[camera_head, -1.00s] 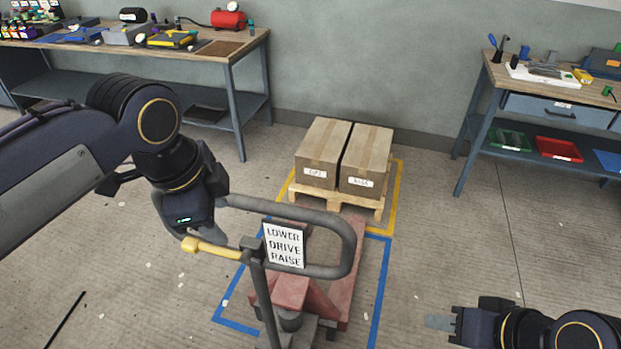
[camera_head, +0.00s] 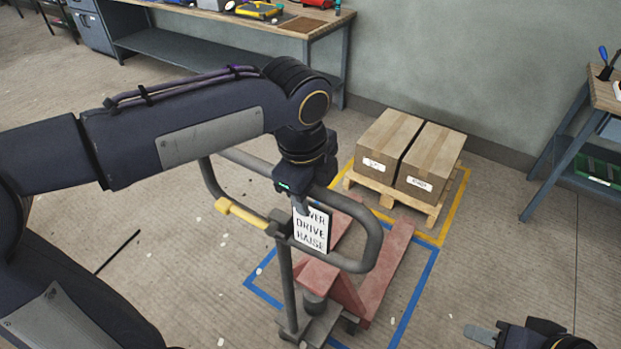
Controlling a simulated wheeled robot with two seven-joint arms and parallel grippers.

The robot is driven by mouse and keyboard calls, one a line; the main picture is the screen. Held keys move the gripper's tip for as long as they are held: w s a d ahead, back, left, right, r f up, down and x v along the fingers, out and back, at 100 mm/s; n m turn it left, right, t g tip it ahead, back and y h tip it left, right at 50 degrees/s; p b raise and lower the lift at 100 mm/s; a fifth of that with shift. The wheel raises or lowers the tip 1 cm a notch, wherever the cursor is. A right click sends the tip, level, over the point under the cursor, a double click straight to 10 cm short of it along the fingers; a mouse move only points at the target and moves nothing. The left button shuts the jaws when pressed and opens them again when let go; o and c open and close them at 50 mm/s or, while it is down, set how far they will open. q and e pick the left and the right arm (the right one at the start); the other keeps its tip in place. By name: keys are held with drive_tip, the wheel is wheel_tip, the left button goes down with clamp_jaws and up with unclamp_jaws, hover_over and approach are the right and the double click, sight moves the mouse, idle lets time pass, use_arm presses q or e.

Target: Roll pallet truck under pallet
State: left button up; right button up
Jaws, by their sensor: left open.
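The pallet truck has red forks (camera_head: 386,258), a grey loop handle (camera_head: 372,245), a yellow lever (camera_head: 242,214) and a sign (camera_head: 312,232) reading LOWER, DRIVE, RAISE, its top partly hidden. The forks point at the wooden pallet (camera_head: 388,199), their tips close to its near side; I cannot tell if they touch it. Two cardboard boxes (camera_head: 388,138) (camera_head: 430,160) stand on the pallet. My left gripper (camera_head: 300,207) is open, pointing down at the handle beside the sign's upper left, right of the yellow lever. My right gripper (camera_head: 481,334) is low at the right, its jaw opening unclear.
Blue tape (camera_head: 262,291) outlines the floor around the truck. Yellow tape (camera_head: 453,213) outlines the pallet's place. A workbench (camera_head: 310,28) stands at the back, another (camera_head: 603,93) at the right. The floor right of the truck is clear.

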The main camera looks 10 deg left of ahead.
use_arm(q)
clamp_jaws()
idle(0.4)
idle(1.1)
